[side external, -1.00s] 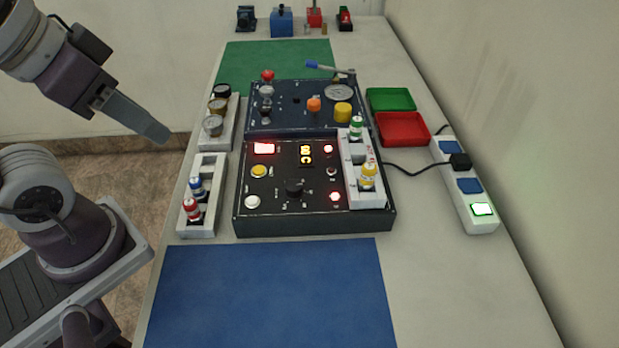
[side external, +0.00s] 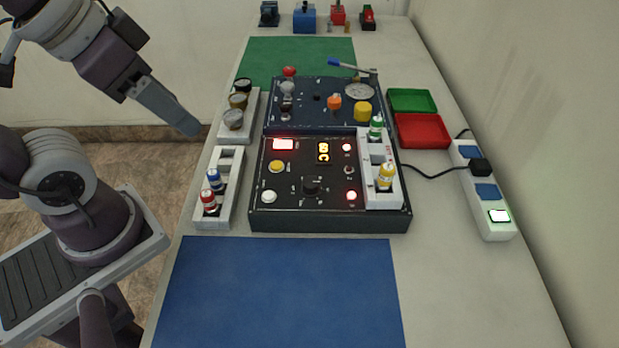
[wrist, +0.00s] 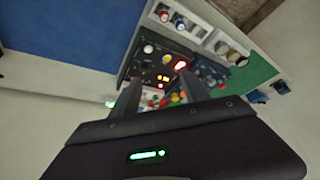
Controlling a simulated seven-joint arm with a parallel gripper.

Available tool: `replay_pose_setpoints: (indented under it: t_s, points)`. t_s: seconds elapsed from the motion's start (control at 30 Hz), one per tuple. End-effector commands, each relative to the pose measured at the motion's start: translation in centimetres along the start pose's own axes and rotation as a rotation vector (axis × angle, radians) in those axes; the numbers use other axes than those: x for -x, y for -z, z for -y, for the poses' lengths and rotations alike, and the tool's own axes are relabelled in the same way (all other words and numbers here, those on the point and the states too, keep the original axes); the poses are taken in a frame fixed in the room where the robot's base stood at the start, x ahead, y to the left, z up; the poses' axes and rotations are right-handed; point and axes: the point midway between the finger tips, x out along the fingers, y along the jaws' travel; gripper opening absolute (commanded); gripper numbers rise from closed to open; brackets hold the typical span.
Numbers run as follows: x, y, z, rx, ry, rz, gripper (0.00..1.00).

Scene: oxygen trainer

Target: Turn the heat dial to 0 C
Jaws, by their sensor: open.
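The black control box (side external: 330,222) stands mid-table in the side view. Its black dial (side external: 311,187), the likely heat dial, sits low in the middle of the panel; its small markings are too small to read. A lit yellow display (side external: 323,152) and a lit red display (side external: 283,144) are near the panel's top. My gripper (side external: 190,128) is open and empty, in the air to the left of the box and well above the table. In the wrist view my fingers (wrist: 163,90) stand apart, with the black panel (wrist: 150,65) beyond them.
A white rack (side external: 398,190) with green-topped and yellow-topped vials lies on the box's right side. Another white rack (side external: 233,190) holds blue and red vials at left. A dark blue panel (side external: 300,110) stands behind. A power strip (side external: 495,225) is at right. The blue mat (side external: 285,290) is clear.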

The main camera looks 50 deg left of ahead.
Motion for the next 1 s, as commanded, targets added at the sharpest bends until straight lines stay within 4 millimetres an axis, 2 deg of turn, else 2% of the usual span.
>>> replay_pose_setpoints:
  t_s: [0.07, 0.17, 0.23, 0.33, 0.4, 0.5, 0.63, 0.9, 1.0]
  points:
    - [-1.2, 2.1, -0.5, -0.154, -0.029, 0.062, 0.53]
    - [-4.7, 5.8, -1.9, -0.464, -0.09, 0.158, 0.53]
    - [-8.0, 7.8, -3.1, -0.686, -0.137, 0.218, 0.53]
    - [-13.0, 9.3, -5.0, -0.964, -0.202, 0.287, 0.53]
    - [-15.9, 9.6, -6.0, -1.112, -0.239, 0.32, 0.53]
    - [-18.6, 9.5, -7.0, -1.245, -0.275, 0.348, 0.53]
    - [-20.4, 9.1, -7.3, -1.297, -0.29, 0.36, 0.53]
    - [-24.8, 6.9, -7.3, -1.294, -0.29, 0.362, 0.53]
    - [-25.7, 6.6, -7.3, -1.292, -0.288, 0.358, 0.53]
